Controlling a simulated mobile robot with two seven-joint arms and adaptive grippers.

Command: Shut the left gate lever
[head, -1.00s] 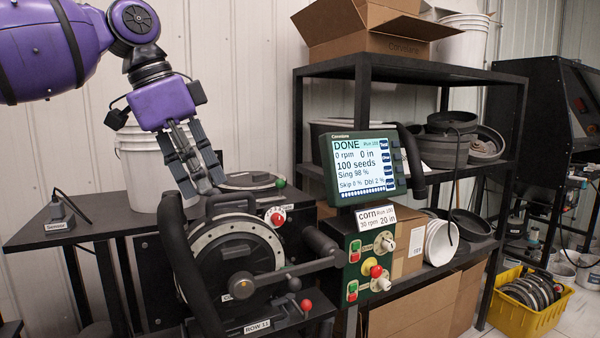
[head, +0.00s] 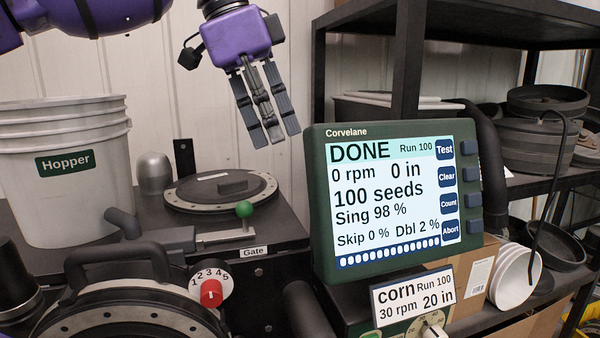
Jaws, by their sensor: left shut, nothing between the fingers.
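The gate lever (head: 222,236) is a flat, light metal bar with a green ball knob (head: 244,209) standing at its right end. It lies at the front right of the black table top, just above the white "Gate" label (head: 254,251). It is the only gate lever I see, and I cannot tell from its pose whether it is open or shut. My left gripper (head: 272,140) hangs fingers-down above and slightly right of the green knob in the picture. It is shut and empty, apart from the lever. My right gripper is not in view.
A monitor (head: 395,200) reading "DONE" and "100 seeds" stands close right of the lever. A white hopper bucket (head: 62,205) is at left, a round disc lid (head: 220,191) behind the lever. The meter's black handle (head: 118,258) and red-knobbed dial (head: 211,293) are in front.

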